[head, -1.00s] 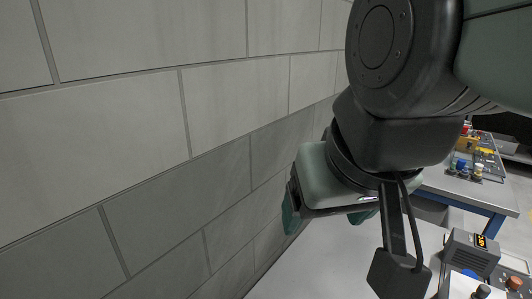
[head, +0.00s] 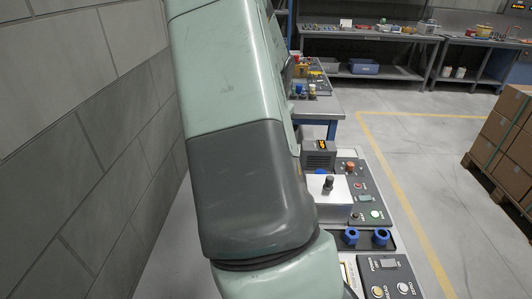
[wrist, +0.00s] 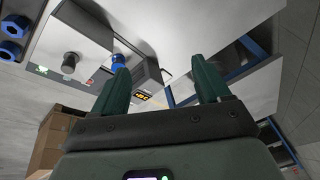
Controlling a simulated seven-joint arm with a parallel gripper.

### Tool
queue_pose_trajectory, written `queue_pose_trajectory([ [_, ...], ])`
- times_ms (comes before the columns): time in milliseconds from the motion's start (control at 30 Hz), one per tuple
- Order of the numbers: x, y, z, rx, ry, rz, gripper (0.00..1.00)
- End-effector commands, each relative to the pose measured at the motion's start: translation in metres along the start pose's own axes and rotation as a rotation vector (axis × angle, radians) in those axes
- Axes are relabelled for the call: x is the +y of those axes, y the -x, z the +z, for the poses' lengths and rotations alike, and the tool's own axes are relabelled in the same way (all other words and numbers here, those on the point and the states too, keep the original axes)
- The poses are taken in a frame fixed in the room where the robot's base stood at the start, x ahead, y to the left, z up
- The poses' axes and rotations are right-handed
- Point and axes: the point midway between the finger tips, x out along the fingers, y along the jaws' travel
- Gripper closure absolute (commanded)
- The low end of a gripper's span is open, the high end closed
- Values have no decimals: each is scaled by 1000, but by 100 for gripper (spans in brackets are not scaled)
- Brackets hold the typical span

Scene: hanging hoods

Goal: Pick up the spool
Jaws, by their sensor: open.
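A small blue piece (wrist: 118,62), perhaps the spool, shows in the wrist view behind the left finger, which hides part of it. Its full shape cannot be told. Two blue ringed pieces (head: 381,237) sit side by side in a dark tray in the head view; they also show at the wrist view's left edge (wrist: 14,27). I cannot tell which blue piece is the spool. My gripper (wrist: 160,66) is open with its green fingers apart and nothing visible held between them. In the head view my arm hides the gripper.
A white box with a dark knob (head: 327,203) stands on the bench, with a box with an orange display (head: 318,155) behind it. Control panels (head: 390,277) lie along the bench's right side. A grey block wall (head: 90,120) is close on the left. Cartons (head: 505,130) stand on the right.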

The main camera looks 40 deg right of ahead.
Motion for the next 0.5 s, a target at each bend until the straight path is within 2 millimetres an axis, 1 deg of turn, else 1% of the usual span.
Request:
queue_pose_trajectory([
  [33, 21, -28, -18, 22, -47, 52, 24],
  [100, 45, -56, -39, 58, -102, 104, 24],
  [200, 76, -87, -60, 102, -155, 165, 24],
  [300, 98, -107, -74, 132, -187, 206, 24],
  [400, 110, -118, -80, 149, -202, 227, 24],
  [500, 117, -128, -83, 154, -208, 235, 24],
])
